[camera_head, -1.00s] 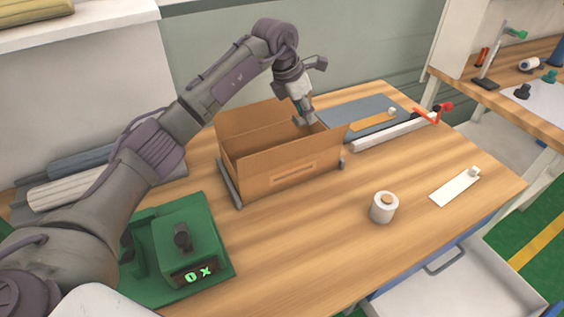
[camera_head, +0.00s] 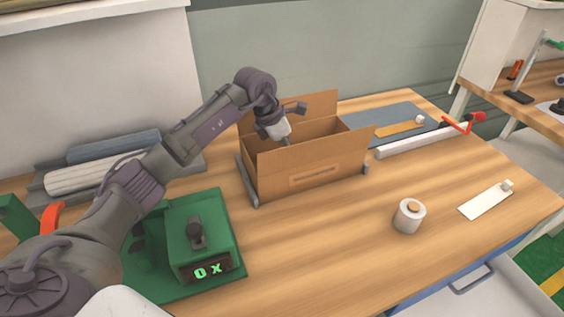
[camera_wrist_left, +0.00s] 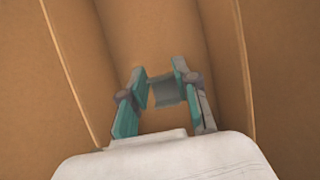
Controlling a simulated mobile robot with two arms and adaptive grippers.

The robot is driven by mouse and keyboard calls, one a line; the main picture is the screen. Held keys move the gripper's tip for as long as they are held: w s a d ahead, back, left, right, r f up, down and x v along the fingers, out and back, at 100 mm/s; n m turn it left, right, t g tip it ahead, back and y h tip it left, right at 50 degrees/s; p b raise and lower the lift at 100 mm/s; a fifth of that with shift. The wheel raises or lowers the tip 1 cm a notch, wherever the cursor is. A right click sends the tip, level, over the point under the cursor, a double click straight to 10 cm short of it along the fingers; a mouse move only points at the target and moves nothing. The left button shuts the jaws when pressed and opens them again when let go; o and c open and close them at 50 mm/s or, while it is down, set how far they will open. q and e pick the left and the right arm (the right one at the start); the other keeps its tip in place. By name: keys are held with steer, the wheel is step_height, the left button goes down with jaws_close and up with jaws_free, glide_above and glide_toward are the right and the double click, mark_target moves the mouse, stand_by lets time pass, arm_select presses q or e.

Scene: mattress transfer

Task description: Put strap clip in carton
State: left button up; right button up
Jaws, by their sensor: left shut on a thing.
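The open cardboard carton (camera_head: 312,165) stands on the wooden table in the middle of the head view, its flaps raised. My left gripper (camera_head: 287,141) reaches down into it, and the front wall hides its fingertips there. In the left wrist view my left gripper (camera_wrist_left: 160,88) points into the carton (camera_wrist_left: 285,60), between its brown walls. Its teal-grey fingers are shut on a small grey piece, seemingly the strap clip (camera_wrist_left: 168,93). The clip looks held inside the carton; I cannot tell whether it touches the bottom. My right gripper is in neither view.
A green device with a lit display (camera_head: 205,235) stands front left of the carton. A roll (camera_head: 409,216) and a white strip (camera_head: 485,201) lie to the right. A blue-grey mat (camera_head: 385,122) and a long bar with a red end (camera_head: 425,140) lie behind right.

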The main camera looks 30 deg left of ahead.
arm_select(q)
steer(key=shift+s+a+f, duration=0.5)
steer(key=shift+a, duration=0.25)
steer(key=shift+f, duration=0.2)
steer(key=shift+f+p, duration=0.35)
steer(key=shift+f, duration=1.55)
steer(key=o, duration=0.9)
steer(key=shift+f, duration=0.15)
steer(key=shift+o, duration=0.2)
steer(key=shift+r, duration=0.3)
steer(key=v, duration=1.2)
steer(key=shift+b, duration=0.4)
